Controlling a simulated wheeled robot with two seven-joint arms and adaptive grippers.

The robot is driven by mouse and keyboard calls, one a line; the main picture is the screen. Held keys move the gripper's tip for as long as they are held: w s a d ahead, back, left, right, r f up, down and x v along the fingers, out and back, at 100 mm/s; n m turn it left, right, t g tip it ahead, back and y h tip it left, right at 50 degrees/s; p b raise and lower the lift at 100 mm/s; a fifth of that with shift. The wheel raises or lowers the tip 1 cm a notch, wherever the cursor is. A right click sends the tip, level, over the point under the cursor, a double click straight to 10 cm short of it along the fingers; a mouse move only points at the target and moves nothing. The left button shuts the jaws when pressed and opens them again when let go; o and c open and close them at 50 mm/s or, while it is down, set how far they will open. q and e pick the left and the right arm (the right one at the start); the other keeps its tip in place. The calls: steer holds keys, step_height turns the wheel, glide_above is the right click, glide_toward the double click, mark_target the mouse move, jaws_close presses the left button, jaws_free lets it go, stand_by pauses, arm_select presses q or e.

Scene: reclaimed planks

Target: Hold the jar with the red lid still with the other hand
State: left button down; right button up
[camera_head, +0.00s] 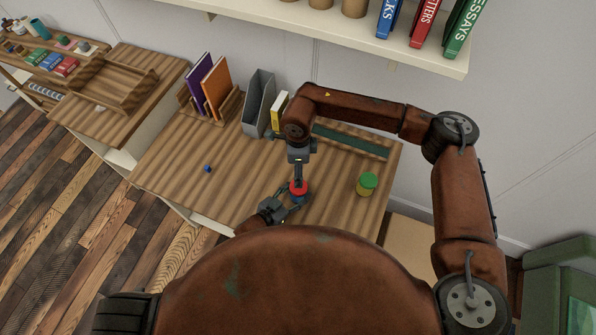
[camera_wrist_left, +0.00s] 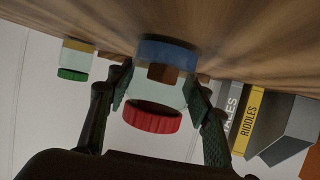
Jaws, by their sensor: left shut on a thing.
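The jar with the red lid (camera_head: 299,187) stands on the plank desk (camera_head: 240,190) near its front edge. In the left wrist view, which is upside down, its red lid (camera_wrist_left: 152,117) and blue base (camera_wrist_left: 166,51) show. My left gripper (camera_head: 287,205) reaches in from the front left and is shut on the jar, a finger on each side of the body. My right gripper (camera_head: 299,177) points down from above, right over the lid in the head view. Its fingers are too small to make out, and I cannot tell whether it touches the lid.
A jar with a green lid (camera_head: 367,183) stands to the right. A small blue cube (camera_head: 207,168) lies on the left. A grey file holder (camera_head: 258,103), a yellow book (camera_head: 279,108) and a book rack (camera_head: 225,110) stand at the back. A wall shelf (camera_head: 400,48) hangs above.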

arm_select(q)
steer(key=c, duration=0.9)
jaws_free()
steer(key=v, duration=1.2)
